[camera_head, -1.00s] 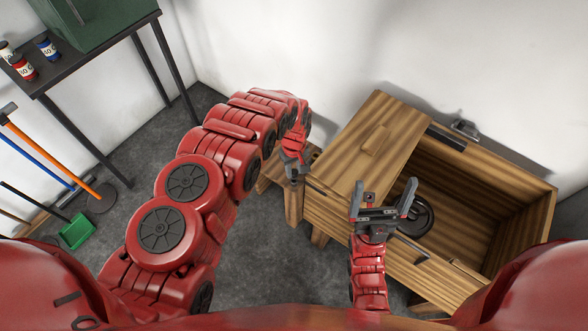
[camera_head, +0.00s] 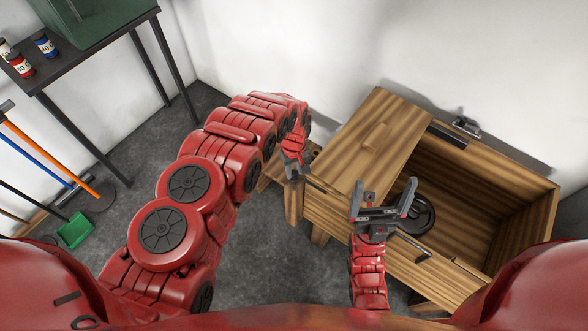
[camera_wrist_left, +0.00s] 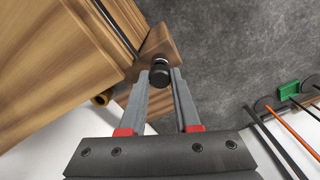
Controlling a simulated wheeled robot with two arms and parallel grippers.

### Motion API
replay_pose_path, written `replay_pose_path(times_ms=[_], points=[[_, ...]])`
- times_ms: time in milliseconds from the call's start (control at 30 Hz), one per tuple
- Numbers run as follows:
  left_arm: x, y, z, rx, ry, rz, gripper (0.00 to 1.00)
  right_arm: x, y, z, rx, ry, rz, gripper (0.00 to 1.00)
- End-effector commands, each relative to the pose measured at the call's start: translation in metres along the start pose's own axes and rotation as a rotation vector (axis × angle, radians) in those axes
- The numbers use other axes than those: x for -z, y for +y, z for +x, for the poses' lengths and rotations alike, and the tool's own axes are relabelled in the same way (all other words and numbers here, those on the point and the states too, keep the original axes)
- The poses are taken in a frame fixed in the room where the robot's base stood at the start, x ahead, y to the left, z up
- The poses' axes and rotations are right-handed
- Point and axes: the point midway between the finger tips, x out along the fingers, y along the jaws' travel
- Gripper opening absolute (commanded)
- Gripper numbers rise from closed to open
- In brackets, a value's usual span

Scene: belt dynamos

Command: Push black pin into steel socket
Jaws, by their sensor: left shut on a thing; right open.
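The black pin (camera_wrist_left: 160,76) shows as a dark cylinder between the fingertips of my left gripper (camera_wrist_left: 161,75). The gripper is shut on it over a small wooden ledge (camera_wrist_left: 162,43) at the cabinet's side. A shiny rim shows at the far end of the pin; I cannot tell whether it is the steel socket or how deep the pin sits. In the head view my left gripper (camera_head: 292,173) points down beside the cabinet, and the pin is too small to make out. My right gripper (camera_head: 384,207) is open and empty above the cabinet's front edge.
The wooden cabinet (camera_head: 365,135) has an open compartment with a black wheel (camera_head: 418,212) in it, near my right gripper. A dark bench (camera_head: 90,65) and long-handled tools (camera_head: 45,150) stand at the left.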

Motion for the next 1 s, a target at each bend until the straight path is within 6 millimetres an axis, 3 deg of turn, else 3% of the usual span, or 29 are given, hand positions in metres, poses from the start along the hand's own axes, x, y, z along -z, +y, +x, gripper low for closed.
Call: replay_pose_path(times_ms=[500, 533, 700, 1000], points=[[0.0, 0.0, 0.014, 0.0, 0.0, 0.0, 0.0, -0.002, -0.001, -0.01, 0.0, 0.0, 0.0, 1.0], [0.0, 0.0, 0.013, 0.0, 0.0, 0.0, 0.34, -0.002, -0.001, -0.009, 0.0, 0.0, 0.0, 1.0], [0.0, 0.0, 0.013, 0.0, 0.0, 0.0, 0.65, -0.002, 0.0, -0.009, 0.0, 0.0, 0.0, 1.0], [0.0, 0.0, 0.012, 0.0, 0.0, 0.0, 0.66, -0.002, 0.0, -0.009, 0.0, 0.0, 0.0, 1.0]])
